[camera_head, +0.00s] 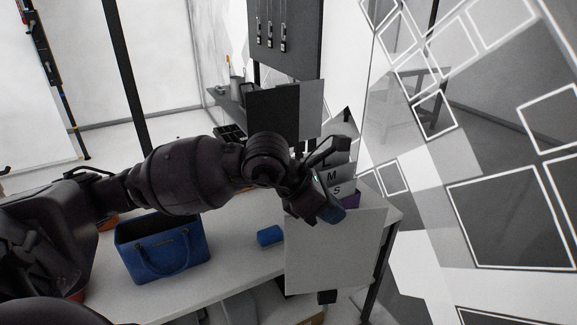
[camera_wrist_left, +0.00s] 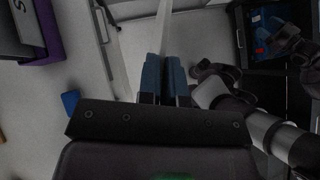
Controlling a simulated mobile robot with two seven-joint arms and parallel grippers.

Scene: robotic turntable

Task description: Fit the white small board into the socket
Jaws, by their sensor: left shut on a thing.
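A flat white board (camera_head: 335,250) is upright in front of the right end of the table. My left gripper (camera_head: 328,200) reaches in from the left and is shut on the board's upper edge. In the left wrist view the blue fingertips (camera_wrist_left: 163,78) are closed on the board, seen edge-on as a thin pale strip (camera_wrist_left: 164,25). A small black piece (camera_head: 327,297) shows just below the board's lower edge; I cannot tell whether it touches the board or is the socket. No socket is clearly visible. My right gripper is not clearly seen.
A white table (camera_head: 225,245) carries a blue basket (camera_head: 162,247) and a small blue block (camera_head: 270,236). A purple holder (camera_head: 353,198) with cards lettered L, M, S stands behind my gripper. Dark panels (camera_head: 272,115) stand farther back. A patterned wall (camera_head: 500,220) is at right.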

